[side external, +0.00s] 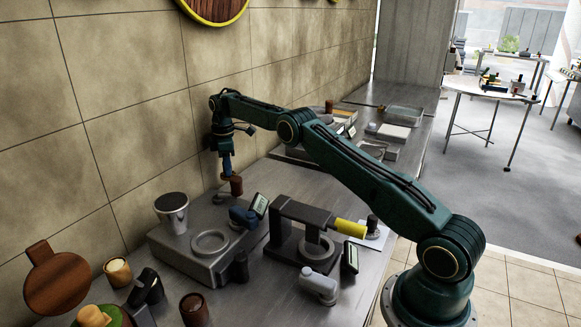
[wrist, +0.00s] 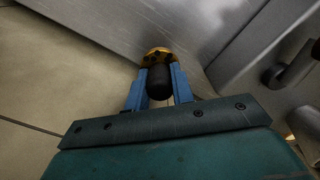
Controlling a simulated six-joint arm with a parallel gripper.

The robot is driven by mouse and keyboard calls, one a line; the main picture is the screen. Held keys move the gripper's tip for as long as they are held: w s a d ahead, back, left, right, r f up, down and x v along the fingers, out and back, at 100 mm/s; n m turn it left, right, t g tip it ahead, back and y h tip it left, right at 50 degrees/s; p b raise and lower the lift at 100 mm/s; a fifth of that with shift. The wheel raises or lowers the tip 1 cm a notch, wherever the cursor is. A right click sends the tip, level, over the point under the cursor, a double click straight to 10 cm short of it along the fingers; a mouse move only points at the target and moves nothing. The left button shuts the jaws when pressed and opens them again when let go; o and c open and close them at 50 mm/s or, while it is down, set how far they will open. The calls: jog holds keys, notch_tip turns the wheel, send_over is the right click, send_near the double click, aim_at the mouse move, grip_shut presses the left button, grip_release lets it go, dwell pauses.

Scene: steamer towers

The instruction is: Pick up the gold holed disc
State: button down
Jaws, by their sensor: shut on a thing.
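The gold holed disc (wrist: 158,54) shows in the wrist view just beyond my fingertips, with dark holes in its face. A black rounded knob (wrist: 160,82) sits in front of it and appears to be part of it. My gripper (wrist: 158,90) has its two blue fingers on either side of this knob, shut on it. In the side external view my gripper (side external: 227,168) points down near the tiled wall, behind the grey machine. The disc is hard to make out there. A brown cylinder (side external: 236,186) shows right by the fingertips.
The grey machine (side external: 190,262) with a round ring and a dark-topped cup (side external: 172,210) stands in front of my gripper. A dark press frame (side external: 290,228) with a yellow handle is to the right. The tiled wall (side external: 120,130) is close behind. Several brown and wooden items crowd the front left.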

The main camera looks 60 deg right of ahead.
jog(key=shift+r, duration=0.85)
